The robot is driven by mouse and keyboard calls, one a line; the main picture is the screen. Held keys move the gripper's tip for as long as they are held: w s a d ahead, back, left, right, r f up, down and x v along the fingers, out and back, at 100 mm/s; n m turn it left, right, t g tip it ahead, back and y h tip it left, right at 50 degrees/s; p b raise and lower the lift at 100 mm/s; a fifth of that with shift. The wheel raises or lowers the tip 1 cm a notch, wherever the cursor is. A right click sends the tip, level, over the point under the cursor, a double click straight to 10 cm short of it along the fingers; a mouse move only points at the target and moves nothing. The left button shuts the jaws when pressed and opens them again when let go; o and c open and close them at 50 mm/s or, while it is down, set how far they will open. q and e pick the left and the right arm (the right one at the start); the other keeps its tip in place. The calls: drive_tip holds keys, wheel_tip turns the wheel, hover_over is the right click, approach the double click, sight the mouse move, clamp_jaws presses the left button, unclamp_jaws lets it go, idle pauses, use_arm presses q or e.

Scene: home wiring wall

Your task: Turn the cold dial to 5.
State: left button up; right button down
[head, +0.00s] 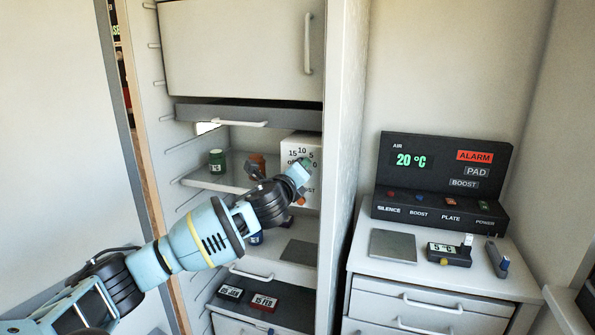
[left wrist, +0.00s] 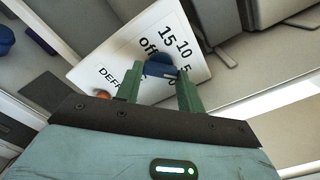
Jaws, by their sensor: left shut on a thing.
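The cold dial (left wrist: 160,66) is a blue knob on a white panel (left wrist: 122,58), seen in the left wrist view. The panel is printed with 15, 10, 5, off and part of "DEFR". In the head view the panel (head: 290,143) stands inside the open fridge. My left gripper (head: 303,167) is at the panel; its green fingers (left wrist: 160,82) are shut on the dial, one on either side. The fingers and arm hide part of the dial and scale, so I cannot tell which number the dial points to. My right gripper is not in view.
An orange knob (left wrist: 103,94) sits on the panel near "DEFR". A green jar (head: 217,161) stands on the fridge shelf. A black console (head: 440,165) reading 20 °C and a small display reading 5 °C (head: 443,248) stand on the cabinet at right.

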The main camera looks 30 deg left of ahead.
use_arm(q)
drive_tip(key=o, duration=1)
drive_tip(key=v, duration=0.7)
drive_tip(key=shift+s, duration=0.4)
drive_tip(key=s+d+f+n+g+h, duration=0.25)
drive_tip(key=d+f, duration=0.25)
drive_tip(key=f, duration=0.5)
drive_tip(key=s+d+f+n+g+h, duration=0.1)
drive_tip(key=s+d+f+n+h, duration=0.2)
drive_tip(key=f, duration=0.7)
drive_tip(key=s+d+f+n+g+h, duration=0.1)
drive_tip(key=s+d+f+n, duration=0.25)
drive_tip(key=d+f, duration=0.4)
drive_tip(key=s+f+n+g, duration=0.1)
drive_tip(key=s+f+n, duration=0.5)
drive_tip(key=s+f, duration=0.4)
drive_tip(key=s+d+f+n+g, duration=0.1)
drive_tip(key=s+f+n, duration=0.6)
drive_tip(key=s, duration=1)
wheel_tip(320, 180, down, 3)
drive_tip(key=shift+d+g, duration=0.3)
drive_tip(key=shift+g, duration=0.35)
